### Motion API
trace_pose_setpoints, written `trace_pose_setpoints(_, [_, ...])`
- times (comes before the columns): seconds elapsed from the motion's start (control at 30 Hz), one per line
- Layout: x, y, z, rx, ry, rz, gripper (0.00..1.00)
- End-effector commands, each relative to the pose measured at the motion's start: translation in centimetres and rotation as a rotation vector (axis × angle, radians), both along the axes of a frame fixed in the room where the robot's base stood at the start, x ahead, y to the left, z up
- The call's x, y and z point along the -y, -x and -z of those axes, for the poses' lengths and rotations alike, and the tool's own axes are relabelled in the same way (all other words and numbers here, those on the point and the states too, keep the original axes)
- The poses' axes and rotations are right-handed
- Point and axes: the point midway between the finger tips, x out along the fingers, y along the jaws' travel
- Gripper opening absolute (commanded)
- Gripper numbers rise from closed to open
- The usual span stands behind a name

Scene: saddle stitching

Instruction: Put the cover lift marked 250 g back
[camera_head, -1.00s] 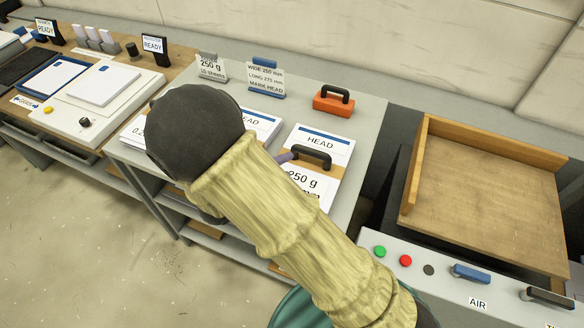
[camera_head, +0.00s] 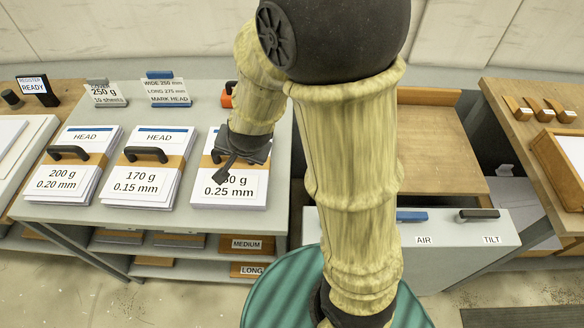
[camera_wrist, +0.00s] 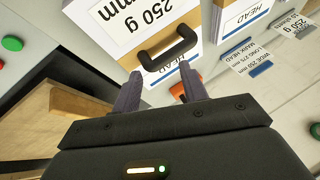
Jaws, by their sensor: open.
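The 250 g cover lift (camera_head: 250,191) is a white stack with a tan band and a HEAD label. It lies at the right end of the grey table's row, its label partly covered by my gripper (camera_head: 222,172). In the wrist view the lift (camera_wrist: 130,22) appears upside down, with its black handle (camera_wrist: 167,48) just beyond the tips of my gripper (camera_wrist: 160,72). The jaws are open and empty, with the handle not visibly between them. My arm hides part of the lift in the head view.
The 200 g lift (camera_head: 73,178) and 170 g lift (camera_head: 145,175) lie to the left. Behind stand a COVER 250 g sign (camera_head: 107,94) and a size sign (camera_head: 167,92). An orange block (camera_wrist: 179,91) sits near the back. A control box with AIR and TILT levers (camera_head: 479,215) is at right.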

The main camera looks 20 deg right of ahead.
Motion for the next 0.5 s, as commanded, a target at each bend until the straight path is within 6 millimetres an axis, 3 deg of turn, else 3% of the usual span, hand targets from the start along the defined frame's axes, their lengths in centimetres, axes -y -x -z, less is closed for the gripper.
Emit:
trace_pose_setpoints(0.1, [3.7, 3.6, -0.9, -0.09, 0.115, -0.224, 0.43])
trace_pose_setpoints(0.3, [8.5, 9.2, -1.5, -0.235, 0.283, -0.512, 0.43])
trace_pose_setpoints(0.5, [9.4, 10.3, -1.6, -0.269, 0.316, -0.569, 0.43])
